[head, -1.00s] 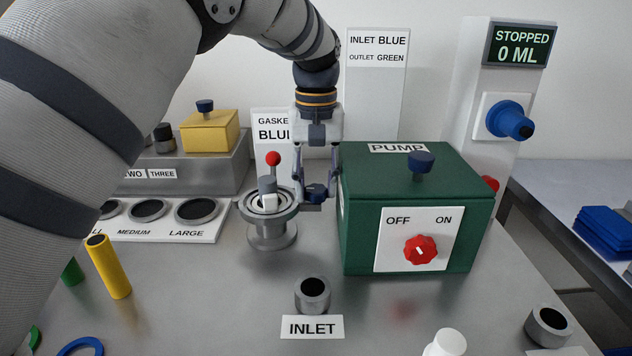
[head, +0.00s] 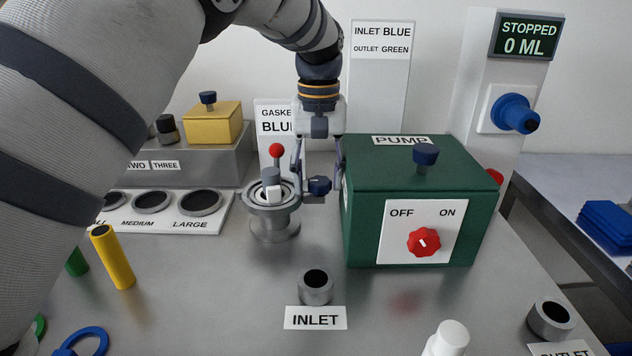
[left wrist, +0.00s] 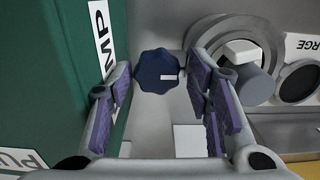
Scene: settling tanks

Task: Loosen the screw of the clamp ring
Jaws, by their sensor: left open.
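The clamp ring (head: 257,197) sits around the top of a grey metal flange stand (head: 275,228). Its screw has a dark blue knob (head: 319,186) on the ring's right side, close to the green pump box. My left gripper (head: 319,183) points down with its fingers open on either side of the knob. In the left wrist view the lobed knob (left wrist: 158,72) with a white mark shows between the fingertips, with a gap on each side. The ring (left wrist: 205,45) is partly hidden there by a finger. My right gripper is not in view.
The green pump box (head: 370,190) stands just right of the gripper. A red-balled lever (head: 276,151) rises by the ring.

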